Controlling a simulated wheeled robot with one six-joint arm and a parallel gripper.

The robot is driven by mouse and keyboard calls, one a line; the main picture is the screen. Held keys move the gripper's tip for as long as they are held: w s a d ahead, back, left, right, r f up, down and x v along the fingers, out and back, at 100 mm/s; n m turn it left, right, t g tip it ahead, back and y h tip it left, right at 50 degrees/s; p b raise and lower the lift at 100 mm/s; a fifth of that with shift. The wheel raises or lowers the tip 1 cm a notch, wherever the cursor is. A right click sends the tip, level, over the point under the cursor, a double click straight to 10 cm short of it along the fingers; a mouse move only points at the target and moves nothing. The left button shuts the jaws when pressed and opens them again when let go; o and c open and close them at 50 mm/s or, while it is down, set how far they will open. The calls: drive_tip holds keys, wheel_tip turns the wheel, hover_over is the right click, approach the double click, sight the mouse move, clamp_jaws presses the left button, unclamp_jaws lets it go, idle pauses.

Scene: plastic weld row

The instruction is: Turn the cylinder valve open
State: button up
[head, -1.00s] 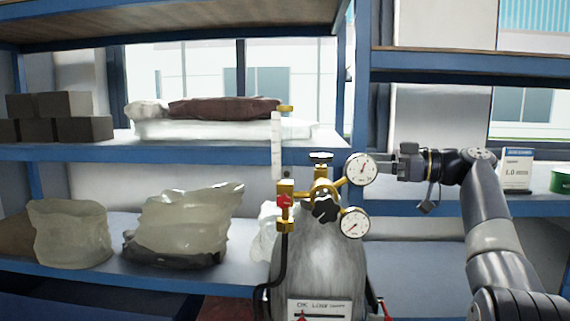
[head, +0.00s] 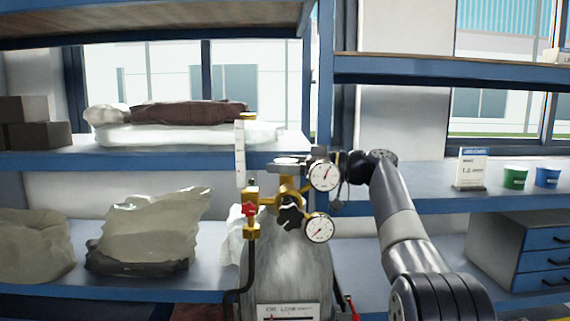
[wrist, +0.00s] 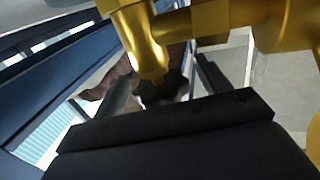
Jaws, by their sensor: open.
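The grey gas cylinder (head: 287,265) stands upright in front of the shelves. On top is its brass valve and regulator body (head: 288,188), with a black lobed knob (head: 290,216) at the front. My gripper (head: 289,160) is open at the top of the valve, its fingers level with the top knob, which is mostly hidden behind them. In the wrist view the two fingers (wrist: 165,78) stand apart, with brass fittings (wrist: 145,45) and a dark lobed knob (wrist: 168,88) showing between and beyond them. Contact cannot be told.
Two round gauges, an upper (head: 324,175) and a lower (head: 318,228), sit close to my wrist. A flowmeter tube (head: 240,152) and red knob (head: 249,209) are on the left. Shelves hold bags (head: 150,230), a sign (head: 471,168), cups (head: 515,177) and drawers (head: 520,250).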

drive_tip(key=shift+c, duration=0.3)
drive_tip(key=c, duration=0.9)
drive_tip(key=g+p, duration=0.1)
drive_tip(key=n+p, duration=0.1)
drive_tip(key=shift+w+r+g+p, duration=0.1)
drive_tip(key=shift+r+g+p, duration=0.2)
drive_tip(key=shift+g+p, duration=0.1)
drive_tip(key=n+g+p, duration=0.1)
drive_tip(key=g+p, duration=0.1)
drive_tip(key=p, duration=0.1)
drive_tip(key=shift+n+y, duration=0.3)
drive_tip(key=shift+n, duration=0.1)
drive_tip(key=shift+f+n+g+p, duration=0.2)
drive_tip(key=shift+n+g+p, duration=0.35)
drive_tip(key=shift+g, duration=0.75)
drive_tip(key=o, duration=1)
drive_tip(key=shift+f, duration=0.1)
drive_tip(key=shift+c, duration=0.2)
drive_tip(key=shift+t+b, duration=0.3)
drive_tip(key=shift+b, duration=0.1)
